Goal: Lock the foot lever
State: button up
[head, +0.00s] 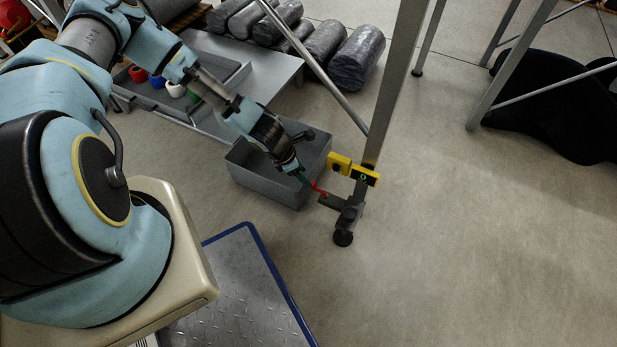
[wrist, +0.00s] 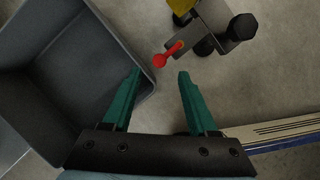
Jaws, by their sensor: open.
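The red foot lever (head: 319,190) sits low at the foot of a grey metal leg (head: 392,90), beside a dark caster foot (head: 343,237). In the wrist view the red lever (wrist: 168,55) has a round knob and a short arm running up and right to a grey bracket (wrist: 222,20). My gripper (head: 304,178) is close to the lever's knob in the head view. In the wrist view my gripper's green fingers (wrist: 160,73) are spread apart and empty. The knob shows just beyond the fingertips, between them. I cannot tell whether a finger touches it.
A grey open bin (head: 245,175) stands left of the leg, and its wall (wrist: 140,45) is close to the left finger. A yellow box (head: 353,170) is fixed to the leg above the lever. Free floor lies to the right.

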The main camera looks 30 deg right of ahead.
jog(key=v, duration=0.4)
jog(key=shift+a+r+p, duration=0.15)
jog(key=shift+r+p, duration=0.2)
jog(key=w+a+r+m+t+y, duration=0.1)
jog(key=w+a+r+m, duration=0.5)
jog(key=r, duration=0.3)
jog(key=w+a+r+m+y, duration=0.1)
jog(key=w+a+r+m, duration=0.3)
jog(key=w+a+r, duration=0.35)
jog(key=s+a+r+m+t+y, duration=0.1)
jog(key=s+a+r+m, duration=0.2)
jog(key=a+r, duration=0.65)
jog(key=s+a+r+m+t+y, duration=0.1)
jog(key=s+a+r+m, duration=0.25)
jog(key=a+r, duration=0.6)
notch_tip(320, 180, up, 28)
jog(key=d+p, duration=0.2)
jog(key=p, duration=2.3)
jog(key=shift+p, duration=0.35)
jog(key=shift+m, duration=0.25)
